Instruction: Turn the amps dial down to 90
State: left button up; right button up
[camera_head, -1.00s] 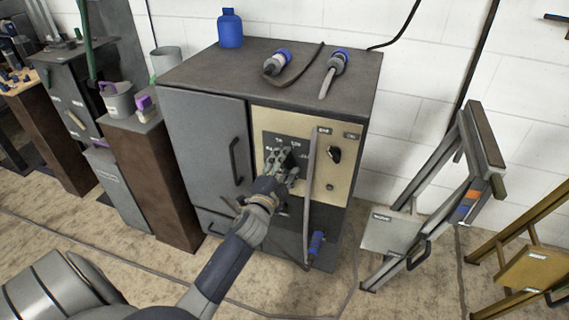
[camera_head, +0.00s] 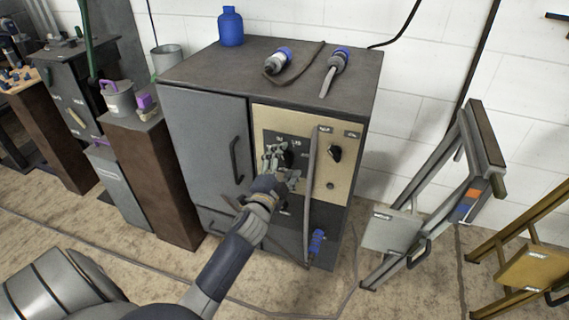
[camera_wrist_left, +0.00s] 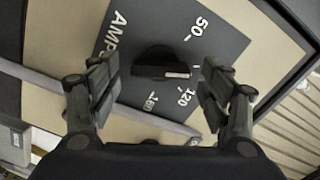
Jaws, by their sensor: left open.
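The amps dial (camera_wrist_left: 160,62) is a black knob on a dark plate marked "AMPS" (camera_wrist_left: 118,32). In the left wrist view its white mark is at the knob's right end, pointing between the 50 and the 120, at a tick whose number is hidden by a finger. The 160 sits below. My left gripper (camera_wrist_left: 159,88) is open, its fingers on either side of the dial, apart from the knob in the picture. In the head view the left gripper (camera_head: 278,160) is in front of the dial plate and covers part of it. My right gripper is out of view.
The dial is on the tan panel (camera_head: 343,186) of a grey cabinet (camera_head: 200,140). A grey strap or cable (camera_head: 309,190) hangs just right of the gripper. A second black knob (camera_head: 334,153) is further right. Plugs (camera_head: 336,65) lie on top.

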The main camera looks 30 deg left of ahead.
pick_arm(q)
jog(key=v, duration=1.2)
dwell(0.4)
